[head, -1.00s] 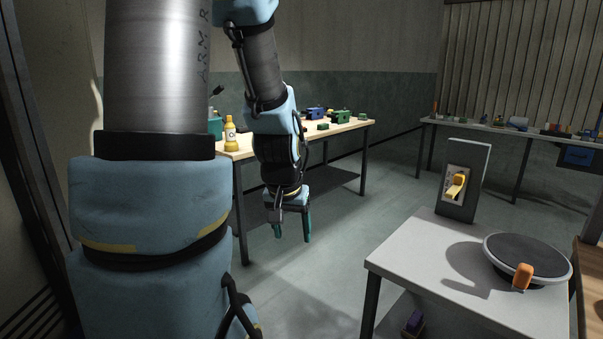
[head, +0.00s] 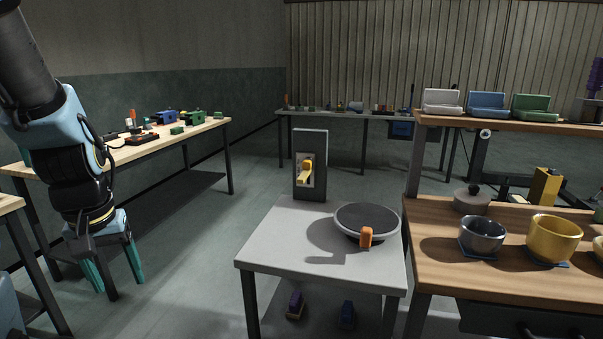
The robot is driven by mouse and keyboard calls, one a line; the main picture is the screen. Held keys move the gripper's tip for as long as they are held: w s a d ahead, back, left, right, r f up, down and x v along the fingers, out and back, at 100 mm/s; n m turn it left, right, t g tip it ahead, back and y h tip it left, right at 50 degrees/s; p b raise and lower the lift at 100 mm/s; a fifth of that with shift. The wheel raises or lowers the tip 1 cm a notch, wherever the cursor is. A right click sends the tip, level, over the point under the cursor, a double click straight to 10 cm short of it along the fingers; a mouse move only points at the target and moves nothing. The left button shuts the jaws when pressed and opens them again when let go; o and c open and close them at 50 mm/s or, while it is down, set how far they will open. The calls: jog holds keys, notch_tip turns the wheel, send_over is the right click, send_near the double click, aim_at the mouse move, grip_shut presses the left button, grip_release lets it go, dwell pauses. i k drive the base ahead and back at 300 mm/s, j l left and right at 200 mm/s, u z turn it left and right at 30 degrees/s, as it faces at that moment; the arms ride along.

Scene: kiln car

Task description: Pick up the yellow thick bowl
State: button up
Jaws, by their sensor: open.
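The yellow bowl (head: 553,240) stands upright on a small blue mat (head: 548,262) on the wooden workbench at the right. Its wall looks thick and its mouth faces up. My gripper (head: 112,280) hangs at the left, pointing down, with its teal fingers apart and nothing between them. It is far from the bowl, with the grey table between them.
A dark grey bowl (head: 482,235) stands left of the yellow bowl, with a lidded grey pot (head: 472,200) behind. A shelf (head: 500,122) with several coloured trays overhangs the bench.

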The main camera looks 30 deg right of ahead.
aim_at(551, 240)
jog(key=k+l+z, duration=0.1)
jog(key=l, duration=0.45)
jog(key=k+l, duration=0.2)
jog(key=l, duration=0.4)
jog(key=k+l+z, duration=0.15)
jog(key=l, duration=0.45)
jog(key=k+l, duration=0.1)
jog(key=l, duration=0.5)
jog(key=k+l+z, duration=0.15)
jog(key=l, duration=0.45)
jog(key=l+z, duration=0.1)
jog(key=l, duration=0.5)
jog(key=k, duration=0.05)
